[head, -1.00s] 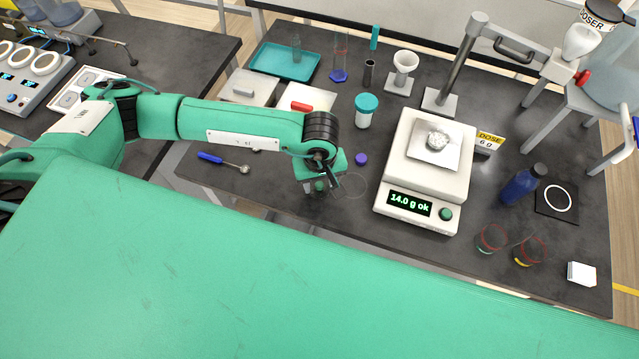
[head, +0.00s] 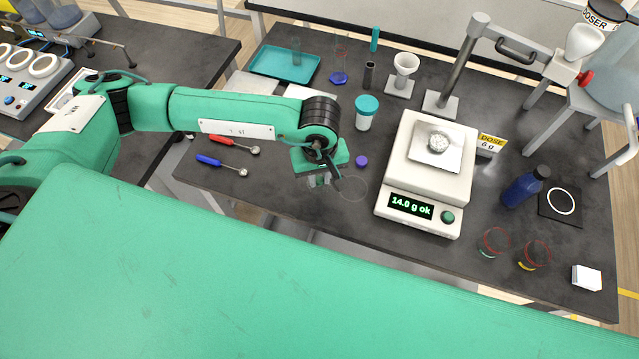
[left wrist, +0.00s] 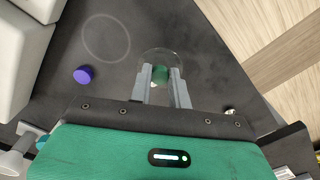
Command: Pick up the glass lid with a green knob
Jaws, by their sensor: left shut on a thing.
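The glass lid (left wrist: 160,56) is a clear, thin-edged disc with a green knob (left wrist: 160,75), seen in the left wrist view. My left gripper (left wrist: 159,76) is shut on the knob, one finger on each side of it. In the head view my left gripper (head: 324,182) is over the table's near edge, left of the scale. The lid's glass is hard to make out there. My right gripper is not in view.
A purple cap (head: 361,161) and a faint ring (head: 352,190) lie on the table beside my left gripper. The white scale (head: 425,170) stands to the right. Blue-handled (head: 222,163) and red-handled (head: 235,143) spoons lie to the left.

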